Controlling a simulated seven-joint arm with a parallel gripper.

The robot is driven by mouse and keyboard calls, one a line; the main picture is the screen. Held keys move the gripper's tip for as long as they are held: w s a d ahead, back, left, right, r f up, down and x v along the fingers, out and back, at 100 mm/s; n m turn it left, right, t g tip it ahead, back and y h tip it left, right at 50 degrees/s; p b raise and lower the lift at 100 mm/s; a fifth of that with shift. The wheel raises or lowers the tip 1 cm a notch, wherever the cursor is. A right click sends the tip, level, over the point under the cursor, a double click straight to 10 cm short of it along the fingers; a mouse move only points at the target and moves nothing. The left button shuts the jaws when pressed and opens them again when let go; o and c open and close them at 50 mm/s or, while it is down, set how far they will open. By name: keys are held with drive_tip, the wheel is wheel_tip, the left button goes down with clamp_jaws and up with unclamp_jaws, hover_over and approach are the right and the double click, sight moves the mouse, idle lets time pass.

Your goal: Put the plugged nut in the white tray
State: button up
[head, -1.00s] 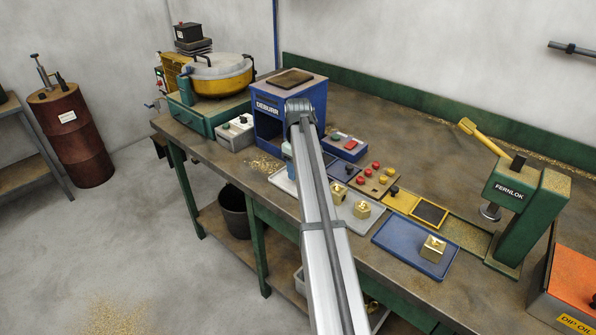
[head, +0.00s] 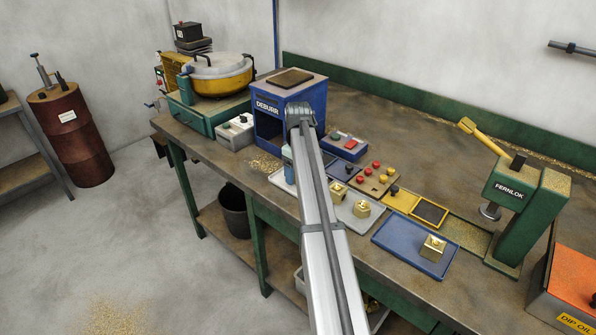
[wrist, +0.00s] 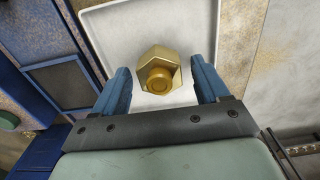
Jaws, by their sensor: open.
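In the wrist view a brass hex nut with a round brass plug (wrist: 158,76) in its middle sits on the white tray (wrist: 108,32). My gripper (wrist: 161,72) is open, with one blue finger to the left and one to the right of the nut. A gap shows on both sides, so the fingers look apart from it. In the head view the white tray (head: 279,181) shows in part beside the blue deburr box, and my arm hides the nut. The gripper's fingers are also hidden there.
A grey tray (head: 352,222) with brass pieces lies right of my arm. A blue tray (head: 395,236) holds another brass piece (head: 433,247). The blue deburr box (head: 310,95) stands close behind my gripper. The green press (head: 520,205) is at the right.

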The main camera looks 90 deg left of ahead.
wheel_tip(320, 180, up, 12)
drive_tip(key=shift+r, duration=0.15)
idle(0.5)
idle(0.4)
